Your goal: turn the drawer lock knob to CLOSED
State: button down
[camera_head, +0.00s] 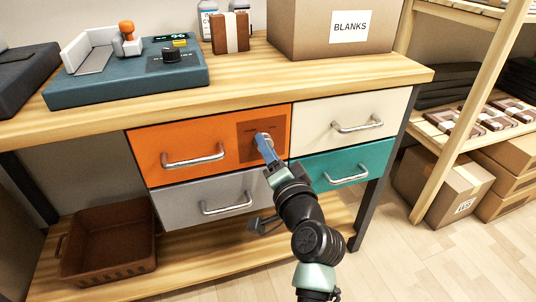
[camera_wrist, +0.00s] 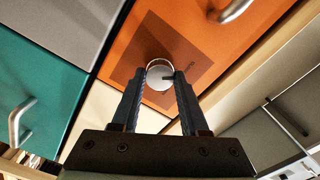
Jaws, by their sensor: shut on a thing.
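The drawer lock knob is a small round silver knob (camera_wrist: 159,74) on a brown square plate (camera_head: 247,150) on the right part of the orange drawer front (camera_head: 160,142). In the wrist view a short dark pointer mark shows on the knob's face, toward the right. My gripper (camera_head: 262,143) is at the plate, its fingers shut on the knob. In the wrist view the two dark fingers (camera_wrist: 160,80) lie on either side of it. In the head view the fingers mostly hide the knob. The plate's lettering is too small to read.
A silver handle (camera_head: 195,160) stands out left of the knob. A grey drawer (camera_head: 180,197), a cream drawer (camera_head: 320,112) and a teal drawer (camera_head: 320,164) surround it. A brown bin (camera_head: 110,240) sits on the lower shelf. Floor is free at the lower right.

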jog(key=shift+n, duration=0.4)
jog(key=shift+c, duration=2.1)
grip_release()
jog(key=p+v, duration=0.3)
jog(key=v, duration=1)
